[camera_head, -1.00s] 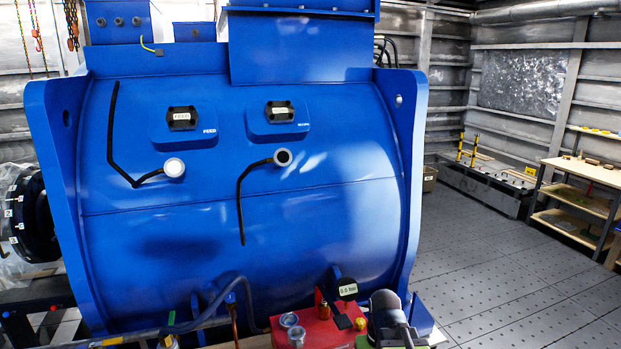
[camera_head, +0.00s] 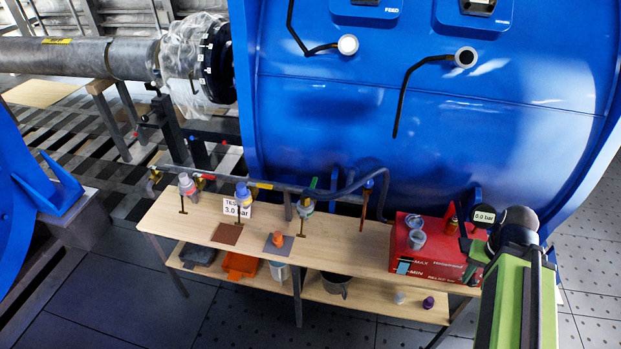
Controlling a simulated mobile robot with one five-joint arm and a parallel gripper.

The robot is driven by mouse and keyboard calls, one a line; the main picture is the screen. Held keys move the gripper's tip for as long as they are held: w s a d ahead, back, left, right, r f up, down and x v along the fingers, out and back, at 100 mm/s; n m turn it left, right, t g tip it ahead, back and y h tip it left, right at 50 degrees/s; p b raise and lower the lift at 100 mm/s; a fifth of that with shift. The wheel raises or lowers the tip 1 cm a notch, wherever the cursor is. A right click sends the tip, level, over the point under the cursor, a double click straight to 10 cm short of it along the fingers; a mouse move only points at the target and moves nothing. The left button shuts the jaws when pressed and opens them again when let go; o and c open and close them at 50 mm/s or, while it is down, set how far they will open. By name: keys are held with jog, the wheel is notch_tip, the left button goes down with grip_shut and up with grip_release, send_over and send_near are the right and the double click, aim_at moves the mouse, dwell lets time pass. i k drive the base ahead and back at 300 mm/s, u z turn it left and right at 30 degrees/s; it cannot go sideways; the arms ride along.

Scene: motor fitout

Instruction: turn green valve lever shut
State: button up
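A green lever (camera_head: 311,184) stands on the dark pipe behind the wooden bench, at the picture's middle. It points upward, slanting a little to the right, above a grey-green fitting (camera_head: 306,207). My arm comes in from the lower right. Its dark end, where my gripper (camera_head: 516,222) is, sits in front of the blue housing, well to the right of the lever and apart from it. The fingers are not clear enough to tell whether they are open or shut.
The bench (camera_head: 345,240) holds a red box (camera_head: 432,258) near my arm. The blue housing (camera_head: 450,130) rises behind. A lower shelf (camera_head: 375,303) holds bins and small parts.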

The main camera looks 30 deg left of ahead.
aim_at(313, 184)
jog(key=u, duration=0.8)
jog(key=i, duration=1.15)
jog(key=u, duration=0.7)
jog(key=i, duration=0.4)
